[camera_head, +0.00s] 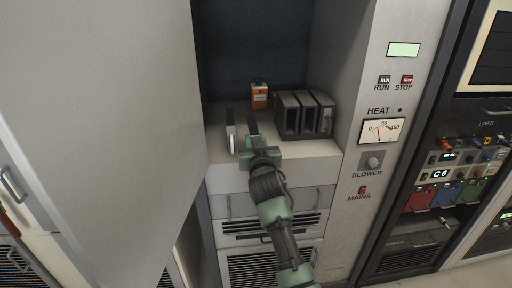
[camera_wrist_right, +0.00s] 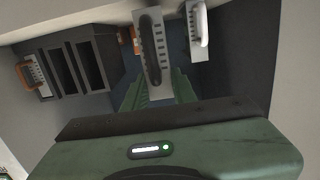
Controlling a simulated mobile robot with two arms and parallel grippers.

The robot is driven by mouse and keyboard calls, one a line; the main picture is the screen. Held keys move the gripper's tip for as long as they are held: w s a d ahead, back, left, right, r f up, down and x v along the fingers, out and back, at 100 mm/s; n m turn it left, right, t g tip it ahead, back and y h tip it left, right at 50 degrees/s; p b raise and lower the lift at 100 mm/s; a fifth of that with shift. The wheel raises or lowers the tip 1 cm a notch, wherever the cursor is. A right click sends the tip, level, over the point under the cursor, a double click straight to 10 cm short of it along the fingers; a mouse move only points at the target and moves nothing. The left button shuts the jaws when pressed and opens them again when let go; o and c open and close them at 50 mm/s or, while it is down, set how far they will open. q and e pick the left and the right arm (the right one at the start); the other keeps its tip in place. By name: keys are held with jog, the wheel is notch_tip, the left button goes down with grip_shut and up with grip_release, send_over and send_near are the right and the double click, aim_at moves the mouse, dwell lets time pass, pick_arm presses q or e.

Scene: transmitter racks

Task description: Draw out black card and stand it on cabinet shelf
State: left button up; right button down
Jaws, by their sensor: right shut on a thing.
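The black card (camera_head: 252,124) is upright above the cabinet shelf (camera_head: 305,149); in the right wrist view its grey perforated front with a black handle (camera_wrist_right: 152,45) faces me. My right gripper (camera_head: 257,151) is shut on it, and its green fingers also show in the right wrist view (camera_wrist_right: 158,90). I cannot tell whether the card's lower edge touches the shelf. A card with a white handle (camera_head: 231,136) stands just left of it, apart from it. It also shows in the right wrist view (camera_wrist_right: 198,30). My left gripper is not in view.
A dark card rack (camera_head: 289,117) stands on the shelf to the right, with open slots and an orange-handled card (camera_wrist_right: 28,74) in one. An orange box (camera_head: 260,95) is behind. A cabinet door (camera_head: 100,110) stands open at left; a meter panel (camera_head: 381,130) bounds the right.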

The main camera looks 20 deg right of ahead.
aim_at(252, 122)
jog(key=shift+b+x, duration=0.9)
jog(key=shift+x, duration=1.2)
jog(key=shift+r+b+x, duration=0.15)
jog(key=shift+b+x, duration=0.55)
jog(key=shift+x, duration=0.4)
jog(key=shift+r+b+x, duration=0.2)
jog(key=shift+b+x, duration=0.5)
jog(key=shift+x, duration=0.35)
jog(key=shift+w+d, duration=0.1)
jog(key=shift+w, duration=0.3)
jog(key=shift+f+b, duration=0.7)
jog(key=c, duration=1.1)
grip_release()
jog(key=shift+o, duration=0.2)
jog(key=shift+f, duration=0.1)
